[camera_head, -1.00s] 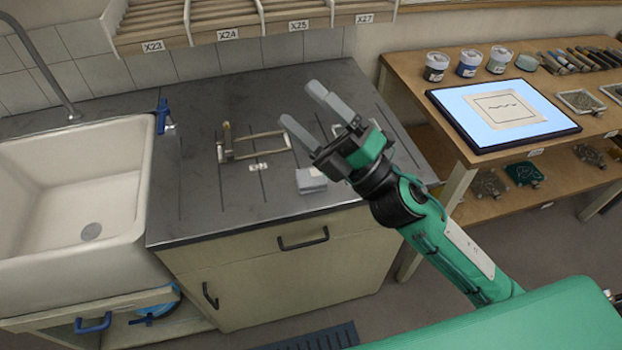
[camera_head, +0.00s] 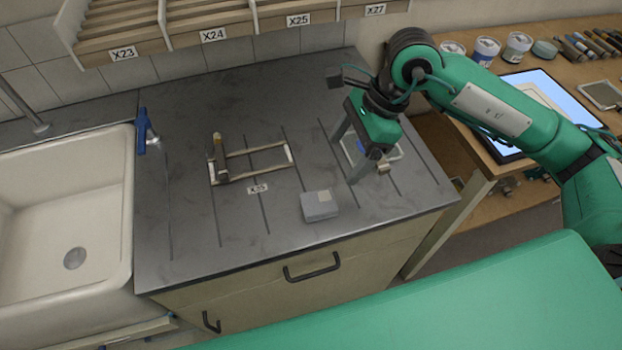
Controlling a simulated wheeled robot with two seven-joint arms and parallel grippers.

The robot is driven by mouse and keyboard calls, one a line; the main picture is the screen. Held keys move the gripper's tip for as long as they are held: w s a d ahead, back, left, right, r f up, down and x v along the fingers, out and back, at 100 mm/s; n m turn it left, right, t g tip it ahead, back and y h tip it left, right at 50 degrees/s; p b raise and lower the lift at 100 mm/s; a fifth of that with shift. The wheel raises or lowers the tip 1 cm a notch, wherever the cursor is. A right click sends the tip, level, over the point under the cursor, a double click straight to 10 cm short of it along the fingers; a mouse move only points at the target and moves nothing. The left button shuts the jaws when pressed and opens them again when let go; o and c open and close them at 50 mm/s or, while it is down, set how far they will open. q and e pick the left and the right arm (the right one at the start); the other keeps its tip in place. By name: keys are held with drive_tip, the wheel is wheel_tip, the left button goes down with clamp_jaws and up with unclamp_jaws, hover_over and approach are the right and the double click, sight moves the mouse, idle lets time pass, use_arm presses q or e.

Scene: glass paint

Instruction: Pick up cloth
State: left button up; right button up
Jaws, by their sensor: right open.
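A small grey block-like bundle with a pale patch on top (camera_head: 319,206), which looks like a folded cloth, lies near the front edge of the dark worktop (camera_head: 250,110). My right gripper (camera_head: 345,160) is open, its fingers pointing down over the worktop behind and to the right of the bundle. It is apart from the bundle and holds nothing that I can see. A pale-rimmed tray (camera_head: 395,153) with something blue in it is partly hidden behind the gripper. My left gripper is not in view.
A wooden frame-like holder (camera_head: 258,152) lies left of the bundle. A wooden side table (camera_head: 470,150) with jars and a lit panel (camera_head: 545,90) stands at the right.

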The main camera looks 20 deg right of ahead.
drive_tip(key=p, duration=0.2)
approach(320, 201)
drive_tip(key=shift+w+a+f, duration=0.2)
drive_tip(key=shift+a+f, duration=0.1)
drive_tip(key=shift+f, duration=0.25)
drive_tip(key=shift+w+a+f, duration=0.15)
drive_tip(key=shift+a+f, duration=0.15)
drive_tip(key=shift+f, duration=0.25)
drive_tip(key=shift+a+f, duration=0.15)
drive_tip(key=shift+f, duration=0.2)
drive_tip(key=shift+s+a+f+p, duration=0.15)
drive_tip(key=shift+a+f+p, duration=0.1)
drive_tip(key=shift+f, duration=0.15)
drive_tip(key=shift+s+a+f+p, duration=0.15)
drive_tip(key=shift+a+f+p, duration=0.1)
drive_tip(key=shift+f, duration=0.15)
drive_tip(key=p+x, duration=0.1)
drive_tip(key=x, duration=0.1)
drive_tip(key=shift+s+f, duration=0.1)
drive_tip(key=shift+f, duration=0.2)
drive_tip(key=shift+a+f, duration=0.15)
drive_tip(key=shift+f, duration=0.4)
drive_tip(key=c, duration=1.1)
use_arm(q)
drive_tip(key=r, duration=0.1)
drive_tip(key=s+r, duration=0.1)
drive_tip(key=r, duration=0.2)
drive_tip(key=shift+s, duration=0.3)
